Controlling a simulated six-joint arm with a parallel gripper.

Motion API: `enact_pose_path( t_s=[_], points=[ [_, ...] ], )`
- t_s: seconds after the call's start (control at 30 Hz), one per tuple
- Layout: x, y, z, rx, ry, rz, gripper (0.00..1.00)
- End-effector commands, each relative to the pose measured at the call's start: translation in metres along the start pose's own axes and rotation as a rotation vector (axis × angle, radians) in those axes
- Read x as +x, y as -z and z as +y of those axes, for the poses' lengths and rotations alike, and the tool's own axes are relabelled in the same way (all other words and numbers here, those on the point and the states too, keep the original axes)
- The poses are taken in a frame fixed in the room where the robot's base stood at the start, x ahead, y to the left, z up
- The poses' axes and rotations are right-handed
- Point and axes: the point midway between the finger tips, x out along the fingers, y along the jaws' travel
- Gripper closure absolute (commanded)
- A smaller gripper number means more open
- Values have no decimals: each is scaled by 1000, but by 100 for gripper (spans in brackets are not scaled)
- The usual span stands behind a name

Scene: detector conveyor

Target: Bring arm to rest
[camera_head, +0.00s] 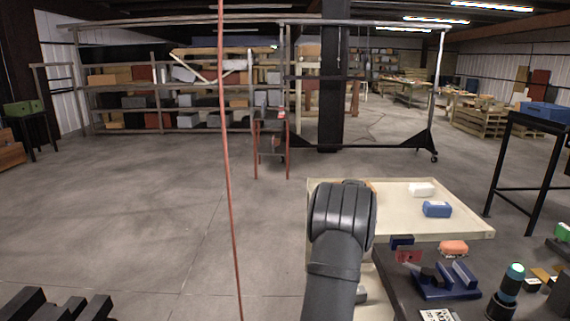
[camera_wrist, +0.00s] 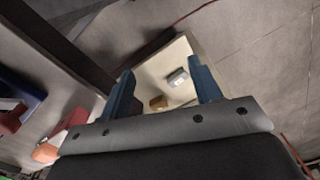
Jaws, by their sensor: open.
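My gripper (camera_wrist: 163,75) shows in the wrist view with its two blue fingers spread wide apart and nothing between them. Beyond the fingertips lies a cream tray (camera_wrist: 150,72) holding a pale grey-white block (camera_wrist: 178,77) and a brown block (camera_wrist: 159,103), both clear of the fingers. In the head view my dark arm rises in front of the same kind of cream tray (camera_head: 396,230) and hides its left part. My gripper is hidden there. A white block (camera_head: 421,190) and a blue block (camera_head: 437,209) lie in the tray.
A dark table in front of the tray bears a blue fixture (camera_head: 447,283), an orange block (camera_head: 453,247), a red part (camera_head: 408,256) and a teal-topped device (camera_head: 507,290). A thin red cable (camera_head: 229,170) hangs left of my arm. Open floor lies left.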

Motion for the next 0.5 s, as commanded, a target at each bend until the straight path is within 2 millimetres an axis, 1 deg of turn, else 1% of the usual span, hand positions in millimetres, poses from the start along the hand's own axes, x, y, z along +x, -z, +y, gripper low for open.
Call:
enact_pose_path(
  t_s=[0.03, 0.3, 0.5],
  points=[
    [7, -6, -4, -11, 0, -2, 42],
    [41, -36, -21, -73, 0, -2, 42],
    [57, -51, -29, -106, 0, 0, 42]
  ],
)
